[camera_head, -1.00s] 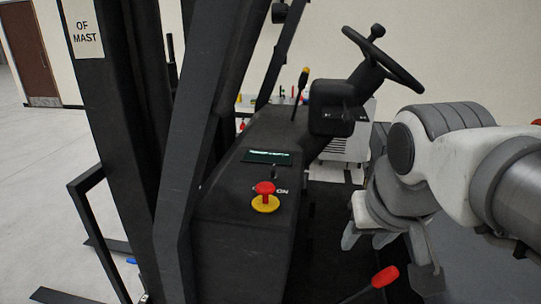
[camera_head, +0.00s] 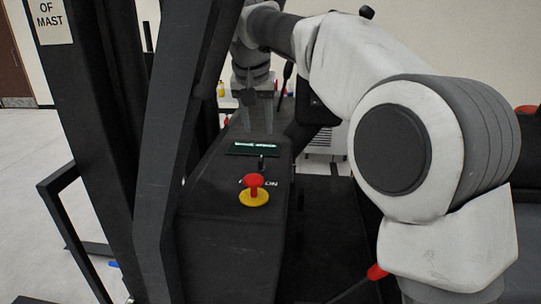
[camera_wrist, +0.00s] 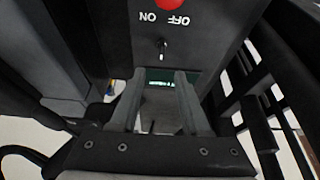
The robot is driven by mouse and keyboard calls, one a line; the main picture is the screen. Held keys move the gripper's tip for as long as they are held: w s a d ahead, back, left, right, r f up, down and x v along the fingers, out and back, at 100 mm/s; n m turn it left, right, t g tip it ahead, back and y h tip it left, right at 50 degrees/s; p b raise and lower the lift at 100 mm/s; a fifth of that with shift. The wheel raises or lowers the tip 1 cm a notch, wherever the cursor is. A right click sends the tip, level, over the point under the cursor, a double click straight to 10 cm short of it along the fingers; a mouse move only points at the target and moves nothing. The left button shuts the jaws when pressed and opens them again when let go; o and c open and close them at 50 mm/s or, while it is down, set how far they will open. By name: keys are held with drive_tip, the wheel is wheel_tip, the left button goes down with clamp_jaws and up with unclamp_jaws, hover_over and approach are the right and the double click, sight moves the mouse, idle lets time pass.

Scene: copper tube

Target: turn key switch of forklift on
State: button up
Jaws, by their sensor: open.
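The key switch (camera_head: 262,163) is a small dark key standing on the forklift's black console (camera_head: 225,225), just behind the red button. It also shows in the wrist view (camera_wrist: 163,47), below upside-down OFF and ON lettering; its exact turn position is hard to read. My gripper (camera_wrist: 157,78) is open and empty in the wrist view, with its two fingertips over the small display and short of the key, the key lying between their lines and beyond them. In the head view my gripper (camera_head: 258,105) hangs above the console's far part, behind the key.
A red emergency button (camera_head: 254,182) on a yellow base (camera_head: 254,198) sits close in front of the key. A green-lit display (camera_head: 252,148) lies behind it. The black mast post (camera_head: 165,190) stands left of the console. A red-knobbed lever (camera_head: 376,272) is low on the right.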

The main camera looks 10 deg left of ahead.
sight(261, 159)
drive_tip(key=x, duration=1.2)
drive_tip(key=shift+w+a+f+b, duration=0.1)
drive_tip(key=shift+a+b, duration=0.1)
drive_tip(key=shift+b, duration=0.2)
clamp_jaws()
